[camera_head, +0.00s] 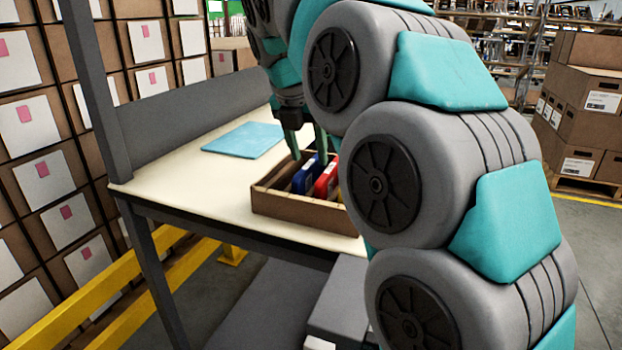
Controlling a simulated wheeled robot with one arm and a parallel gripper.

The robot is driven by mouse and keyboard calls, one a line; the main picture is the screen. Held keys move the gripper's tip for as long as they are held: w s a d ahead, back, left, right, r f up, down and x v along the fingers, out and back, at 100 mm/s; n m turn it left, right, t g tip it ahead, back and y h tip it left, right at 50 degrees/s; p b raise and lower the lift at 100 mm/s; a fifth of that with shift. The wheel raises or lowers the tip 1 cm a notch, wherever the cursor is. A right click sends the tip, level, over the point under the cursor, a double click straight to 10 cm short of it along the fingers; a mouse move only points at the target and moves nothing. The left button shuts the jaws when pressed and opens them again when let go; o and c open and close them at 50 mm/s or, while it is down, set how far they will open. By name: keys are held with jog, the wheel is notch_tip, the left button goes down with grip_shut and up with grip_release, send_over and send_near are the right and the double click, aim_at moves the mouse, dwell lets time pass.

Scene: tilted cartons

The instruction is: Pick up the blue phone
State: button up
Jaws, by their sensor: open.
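The blue phone (304,178) stands on edge in a shallow brown carton (295,220) on the table, at the left of the row inside. A red item (325,179) stands to its right, and a yellow one (339,190) shows partly beyond that. My gripper (306,156) is open and points down just above the blue phone's upper end, with one finger to each side in this view. I cannot tell whether the fingers touch the phone. My arm hides the right part of the carton.
A light blue flat mat (243,140) lies on the cream table (215,185) behind and left of the carton. A grey upright post (97,95) and panel (195,108) bound the table's left and back. Stacked cartons (30,115) stand beyond. The table's left part is bare.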

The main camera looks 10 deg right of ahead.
jog(key=shift+x, duration=1.1)
grip_shut()
